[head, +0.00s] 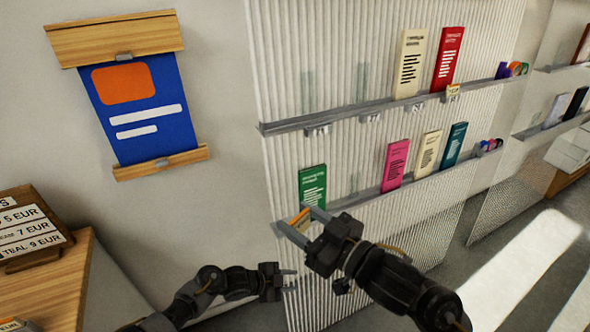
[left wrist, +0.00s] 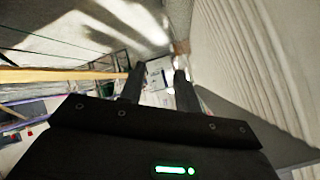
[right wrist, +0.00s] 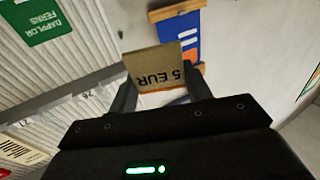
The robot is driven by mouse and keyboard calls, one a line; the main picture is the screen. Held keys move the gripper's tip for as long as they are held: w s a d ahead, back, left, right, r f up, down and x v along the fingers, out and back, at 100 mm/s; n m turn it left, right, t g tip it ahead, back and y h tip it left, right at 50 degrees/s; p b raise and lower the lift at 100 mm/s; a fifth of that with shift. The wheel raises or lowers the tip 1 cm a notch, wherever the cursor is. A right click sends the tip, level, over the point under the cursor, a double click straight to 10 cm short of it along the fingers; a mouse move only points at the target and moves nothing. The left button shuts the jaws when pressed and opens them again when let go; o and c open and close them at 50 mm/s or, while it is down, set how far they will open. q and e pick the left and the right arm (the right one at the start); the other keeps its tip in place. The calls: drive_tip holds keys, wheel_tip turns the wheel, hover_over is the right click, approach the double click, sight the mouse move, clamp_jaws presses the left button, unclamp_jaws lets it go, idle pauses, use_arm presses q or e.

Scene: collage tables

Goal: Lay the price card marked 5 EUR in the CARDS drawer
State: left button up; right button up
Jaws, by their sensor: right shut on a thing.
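The price card (right wrist: 158,68) marked 5 EUR is held between the fingers of my right gripper (right wrist: 160,98); its lettering is upside down in the right wrist view. In the head view the card (head: 299,219) shows as a small tan piece at the fingertips of my right gripper (head: 296,225), by the left end of the lower rack shelf. My left gripper (head: 289,279) is open and empty, below the right one, in front of the ribbed panel. It also shows in the left wrist view (left wrist: 157,80). I cannot make out the CARDS drawer.
A wooden desk (head: 60,285) at the left bears a price board (head: 30,232) with 5, 7 and 9 EUR lines. The ribbed rack (head: 330,80) holds several leaflets, including a green one (head: 312,188) near my right gripper. A blue poster (head: 140,105) hangs on the wall.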

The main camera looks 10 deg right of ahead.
use_arm(q)
drive_tip(key=w+d+r+m+g, duration=0.1)
drive_tip(key=d+r+m, duration=0.25)
drive_tip(key=r, duration=0.35)
drive_tip(key=w+d+r+m+g, duration=0.1)
drive_tip(key=d+r+m+g, duration=0.1)
drive_tip(key=r+m, duration=0.35)
drive_tip(key=w+d+r+m+g, duration=0.1)
drive_tip(key=d+r+m, duration=0.1)
drive_tip(key=r, duration=0.7)
wheel_tip(320, 180, up, 28)
drive_tip(key=m+y, duration=1)
drive_tip(key=m, duration=0.4)
hover_over(299, 216)
drive_tip(key=shift+w+d+r, duration=0.1)
drive_tip(key=shift+w, duration=0.15)
use_arm(e)
drive_tip(key=shift+s, duration=0.1)
use_arm(q)
drive_tip(key=f, duration=1.1)
drive_tip(key=shift+s+f, duration=0.25)
drive_tip(key=shift+f, duration=0.1)
drive_tip(key=shift+c, duration=0.2)
